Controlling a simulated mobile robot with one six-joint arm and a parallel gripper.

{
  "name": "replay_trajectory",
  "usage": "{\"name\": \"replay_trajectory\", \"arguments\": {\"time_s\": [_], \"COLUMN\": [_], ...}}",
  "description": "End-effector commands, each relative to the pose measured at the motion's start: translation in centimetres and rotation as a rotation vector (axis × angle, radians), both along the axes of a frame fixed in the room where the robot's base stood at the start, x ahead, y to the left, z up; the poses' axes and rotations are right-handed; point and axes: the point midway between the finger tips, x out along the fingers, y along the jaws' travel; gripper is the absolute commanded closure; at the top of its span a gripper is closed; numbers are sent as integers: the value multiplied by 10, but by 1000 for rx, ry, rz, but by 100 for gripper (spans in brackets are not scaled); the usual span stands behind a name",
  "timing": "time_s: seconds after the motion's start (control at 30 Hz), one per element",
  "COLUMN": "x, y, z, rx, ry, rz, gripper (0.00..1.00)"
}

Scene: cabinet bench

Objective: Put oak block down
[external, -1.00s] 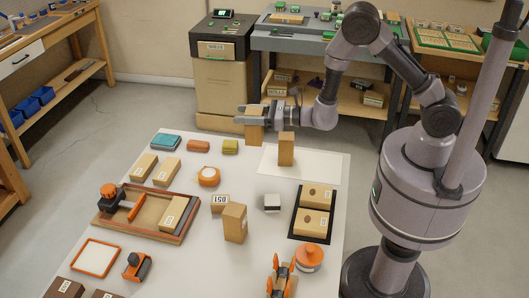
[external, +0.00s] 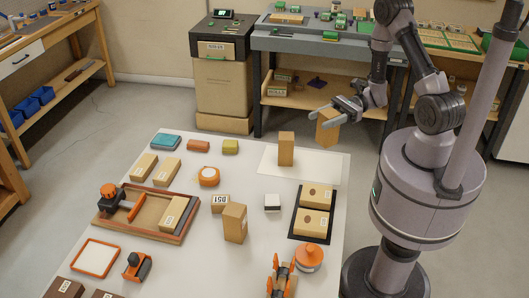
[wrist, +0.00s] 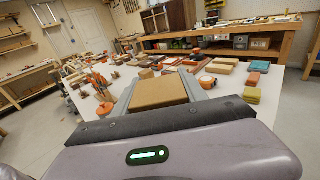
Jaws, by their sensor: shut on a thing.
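My gripper (external: 335,113) is shut on an upright oak block (external: 327,129), held in the air above the far right end of the white table. In the wrist view the same block (wrist: 158,92) sits between the two fingers. A second upright wooden block (external: 286,149) stands on a pale mat (external: 268,165) at the table's far end. The held block is to the right of that one and higher in the picture. Its exact height above the mat cannot be told.
A black tray (external: 294,232) with two wooden blocks lies on the table's right side. A taller block (external: 235,223) stands mid-table. An orange-handled tool sits in a wooden tray (external: 150,232) at left. The mat's right part (external: 318,168) is bare.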

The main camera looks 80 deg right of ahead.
Motion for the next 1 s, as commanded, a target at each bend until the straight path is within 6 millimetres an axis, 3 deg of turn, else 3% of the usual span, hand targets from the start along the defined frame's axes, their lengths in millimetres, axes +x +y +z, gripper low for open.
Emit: {"name": "replay_trajectory", "arguments": {"time_s": [0.37, 0.7, 1.0], "x": [1, 1, 1], "y": [0, 0, 0], "z": [-58, -128, -130], "rx": [1, 1, -1], "ry": [1, 1, -1], "rz": [-1, -1, -2], "gripper": [100, 100, 100]}}
